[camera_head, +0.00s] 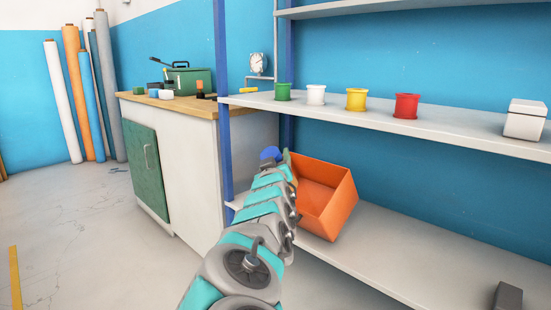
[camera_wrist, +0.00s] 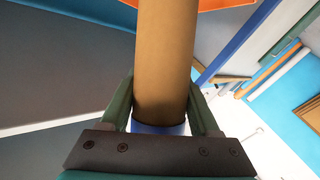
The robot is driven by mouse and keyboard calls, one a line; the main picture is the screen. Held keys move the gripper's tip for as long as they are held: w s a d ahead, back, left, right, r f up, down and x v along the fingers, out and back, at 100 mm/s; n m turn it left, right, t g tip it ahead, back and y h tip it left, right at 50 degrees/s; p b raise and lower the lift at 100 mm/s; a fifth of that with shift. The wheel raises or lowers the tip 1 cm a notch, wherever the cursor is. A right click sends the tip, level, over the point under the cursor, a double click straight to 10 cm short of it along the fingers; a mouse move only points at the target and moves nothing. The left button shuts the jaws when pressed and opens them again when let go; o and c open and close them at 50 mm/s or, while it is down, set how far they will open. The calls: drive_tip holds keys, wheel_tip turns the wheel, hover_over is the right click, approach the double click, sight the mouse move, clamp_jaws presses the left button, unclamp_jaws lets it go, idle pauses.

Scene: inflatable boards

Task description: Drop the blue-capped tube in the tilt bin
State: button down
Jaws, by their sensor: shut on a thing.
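The blue-capped tube (camera_wrist: 163,50) has a tan body and a blue end (camera_wrist: 160,128). My gripper (camera_wrist: 160,92) is shut on it, with a green finger on each side near the blue end. In the head view the blue cap (camera_head: 270,153) shows at the far end of my arm, just left of the bin; the rest of the tube is mostly hidden there. The orange tilt bin (camera_head: 343,206) sits tilted on the lower shelf, its open side up and facing out. Its visible inside looks empty. An orange edge (camera_wrist: 205,4) shows at the top of the wrist view.
The upper shelf (camera_head: 440,128) above the bin holds green, white, yellow and red pots (camera_head: 406,106) and a white box (camera_head: 525,120). A blue post (camera_head: 224,150) stands left of my arm. A dark block (camera_head: 507,297) lies on the lower shelf, right of the bin.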

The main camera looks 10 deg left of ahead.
idle(0.3)
drive_tip(key=shift+c, duration=0.2)
unclamp_jaws()
drive_tip(key=shift+s, duration=0.1)
drive_tip(key=s, duration=0.7)
drive_tip(key=shift+s+d+f+b, duration=0.25)
drive_tip(key=shift+s+f+b, duration=0.05)
drive_tip(key=shift+b, duration=0.15)
idle(0.4)
